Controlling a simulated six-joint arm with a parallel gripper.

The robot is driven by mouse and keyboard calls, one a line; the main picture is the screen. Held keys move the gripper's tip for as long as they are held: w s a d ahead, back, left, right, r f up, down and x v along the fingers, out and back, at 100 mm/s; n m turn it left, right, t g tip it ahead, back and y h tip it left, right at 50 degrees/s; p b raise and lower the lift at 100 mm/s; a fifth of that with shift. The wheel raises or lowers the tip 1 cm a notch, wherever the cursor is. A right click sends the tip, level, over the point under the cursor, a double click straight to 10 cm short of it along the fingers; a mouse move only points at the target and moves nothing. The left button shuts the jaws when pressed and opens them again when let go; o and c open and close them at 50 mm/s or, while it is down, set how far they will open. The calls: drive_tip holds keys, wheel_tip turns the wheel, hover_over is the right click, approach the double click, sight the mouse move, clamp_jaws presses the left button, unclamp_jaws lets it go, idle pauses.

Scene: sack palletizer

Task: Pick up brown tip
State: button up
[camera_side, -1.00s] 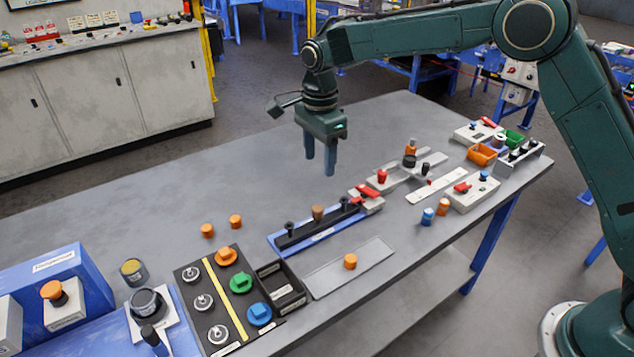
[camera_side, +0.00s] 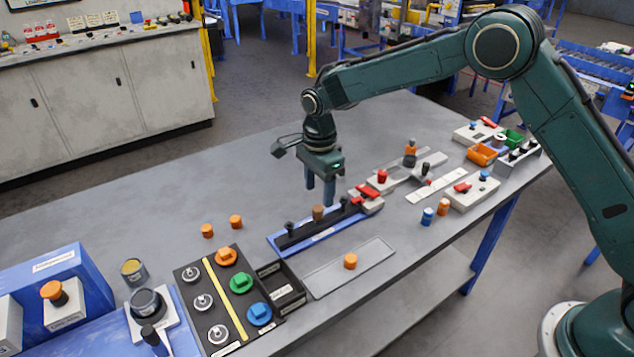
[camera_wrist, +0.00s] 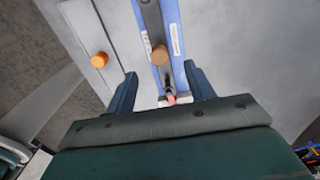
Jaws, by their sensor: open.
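The brown tip (camera_side: 318,212) is a small brown cylinder standing upright on the dark strip of a blue-based fixture (camera_side: 302,245), between two dark knobs. In the wrist view the brown tip (camera_wrist: 160,54) shows ahead of and between the fingers. My gripper (camera_side: 320,196) is open and empty, pointing down. In the side view its fingers hang just above and behind the fixture, close to the brown tip. In the wrist view my gripper (camera_wrist: 163,85) has its two fingers on either side of the blue fixture's line.
A grey tray (camera_side: 375,255) with an orange cylinder (camera_side: 350,261) lies in front of the fixture. A red clamp (camera_side: 366,193) stands at the fixture's right end. Two orange cylinders (camera_side: 207,231) stand to the left. A black panel with coloured knobs (camera_side: 190,274) is front left.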

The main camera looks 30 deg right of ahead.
sight(318, 208)
drive_tip(key=shift+a+f, duration=0.15)
drive_tip(key=shift+f, duration=2.25)
drive_tip(key=shift+c, duration=0.2)
drive_tip(key=c, duration=1)
